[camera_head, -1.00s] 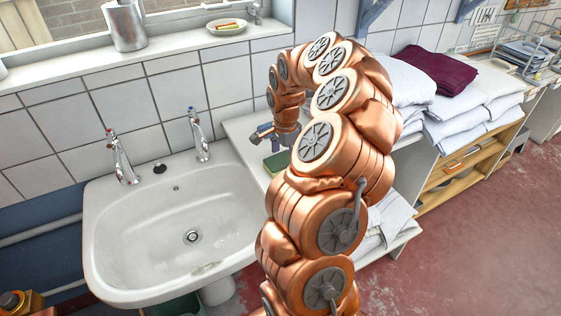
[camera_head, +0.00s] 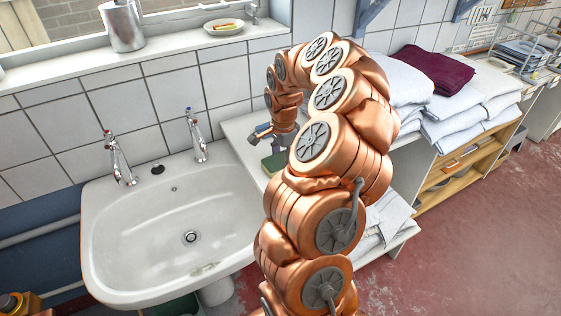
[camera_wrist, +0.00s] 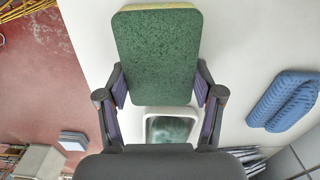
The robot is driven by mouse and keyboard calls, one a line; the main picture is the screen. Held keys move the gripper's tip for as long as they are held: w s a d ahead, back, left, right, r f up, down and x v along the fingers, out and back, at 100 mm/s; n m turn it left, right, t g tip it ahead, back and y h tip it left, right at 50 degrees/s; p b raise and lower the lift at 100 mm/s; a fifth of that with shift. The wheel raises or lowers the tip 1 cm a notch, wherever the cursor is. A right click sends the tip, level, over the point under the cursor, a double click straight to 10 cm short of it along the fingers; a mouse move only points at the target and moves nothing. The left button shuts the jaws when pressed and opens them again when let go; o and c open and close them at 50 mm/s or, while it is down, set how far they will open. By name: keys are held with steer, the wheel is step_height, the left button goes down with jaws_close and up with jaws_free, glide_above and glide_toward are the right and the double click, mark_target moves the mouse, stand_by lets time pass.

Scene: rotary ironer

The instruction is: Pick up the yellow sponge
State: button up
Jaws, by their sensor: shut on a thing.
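The sponge (camera_wrist: 157,50) fills the upper middle of the wrist view, its dark green scouring face towards the camera and a thin yellow edge along its top. My gripper (camera_wrist: 160,82) is shut on it, with a purple-padded finger against each long side. In the head view the sponge (camera_head: 275,163) is a small green block by the white counter right of the sink, below my gripper and partly behind my arm. I cannot tell whether it touches the counter.
A white dish (camera_wrist: 172,122) and a blue ribbed object (camera_wrist: 285,100) show in the wrist view. The sink (camera_head: 170,235) with two taps is left of my arm. Stacked linens (camera_head: 460,105) stand right. A soap dish (camera_head: 225,27) sits on the windowsill.

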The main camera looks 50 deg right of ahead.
mark_target(283, 158)
steer(key=shift+r, duration=0.1)
steer(key=shift+r+b, duration=0.85)
steer(key=shift+r, duration=0.8)
steer(key=s+a+b, duration=0.2)
steer(key=s+a, duration=0.2)
steer(key=a, duration=0.3)
steer(key=s+a+r+b, duration=0.1)
steer(key=s+a+b, duration=0.1)
steer(key=s+a, duration=0.2)
steer(key=a, duration=0.2)
steer(key=shift+s+a+r, duration=0.2)
steer(key=shift+a+r, duration=0.05)
steer(key=shift+a, duration=0.1)
